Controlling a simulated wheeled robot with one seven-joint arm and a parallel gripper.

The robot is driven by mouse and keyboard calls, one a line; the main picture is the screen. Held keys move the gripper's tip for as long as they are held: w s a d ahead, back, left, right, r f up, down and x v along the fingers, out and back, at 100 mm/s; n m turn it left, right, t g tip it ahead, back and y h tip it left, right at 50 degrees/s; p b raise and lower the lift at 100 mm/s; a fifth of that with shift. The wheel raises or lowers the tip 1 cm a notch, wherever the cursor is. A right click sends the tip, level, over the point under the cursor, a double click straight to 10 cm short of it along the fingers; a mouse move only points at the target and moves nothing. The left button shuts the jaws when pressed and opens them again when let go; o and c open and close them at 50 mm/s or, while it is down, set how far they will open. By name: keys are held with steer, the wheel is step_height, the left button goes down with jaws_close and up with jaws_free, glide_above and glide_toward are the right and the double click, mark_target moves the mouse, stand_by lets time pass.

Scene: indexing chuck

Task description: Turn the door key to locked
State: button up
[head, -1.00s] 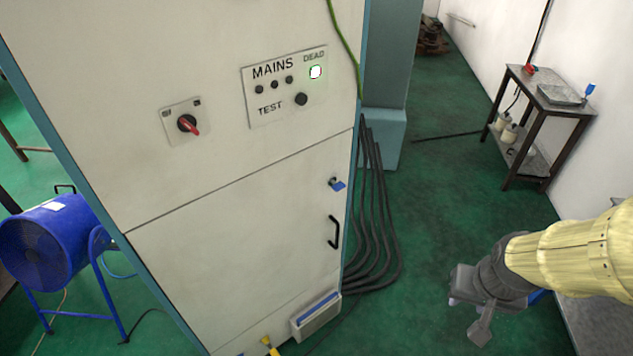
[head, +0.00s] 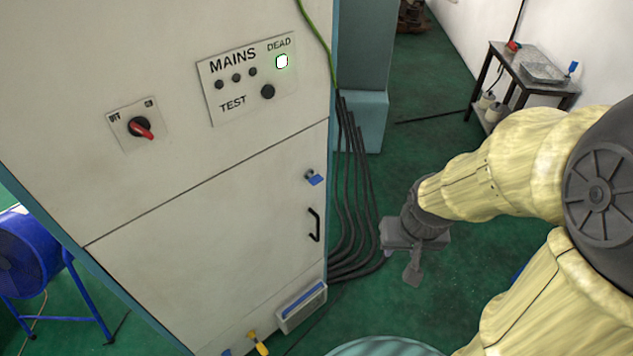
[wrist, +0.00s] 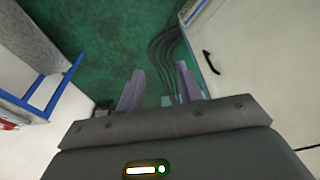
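The door key with a blue tag (head: 314,178) sits on the lower door of the white cabinet (head: 215,240), near its right edge and above the black door handle (head: 315,225). The key's exact angle is too small to tell. My gripper (head: 398,262) is right of the cabinet, apart from the key and pointing down toward the floor. In the wrist view my gripper (wrist: 158,85) shows two fingers spread apart with nothing between them. The black handle (wrist: 211,62) shows there at the upper right, but I cannot make out the key.
A red rotary switch (head: 140,127) and a MAINS panel (head: 248,78) with a lit white lamp are on the upper cabinet. Black cables (head: 350,200) run down the cabinet's right side. A blue fan (head: 22,255) stands left; a small table (head: 530,75) stands back right.

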mark_target(319, 182)
steer(key=o, duration=0.5)
steer(key=shift+w+f, duration=0.15)
steer(key=w+d+f+n+t+b, duration=0.2)
steer(key=w+f+t+b, duration=0.1)
steer(key=w+f+b, duration=0.3)
steer(key=w+a+f+n+t+y+b, duration=0.1)
steer(key=w+a+n+t+y+b, duration=0.1)
steer(key=y+b, duration=0.1)
steer(key=w+a+f+n+t+y+b, duration=0.1)
steer(key=w+a+n+t+y+b, duration=0.1)
steer(key=t+y+b, duration=0.1)
steer(key=w+a+f+n+t+y+b, duration=0.1)
steer(key=w+a+n+t+y+b, duration=0.1)
steer(key=y+b, duration=0.3)
steer(key=shift+w+a+f+n+t+y, duration=0.3)
steer(key=shift+w+a+f+y, duration=0.1)
steer(key=shift+w+y, duration=0.2)
steer(key=p+x, duration=0.1)
steer(key=x, duration=1.6)
steer(key=shift+w+a, duration=0.15)
steer(key=shift+a, duration=0.1)
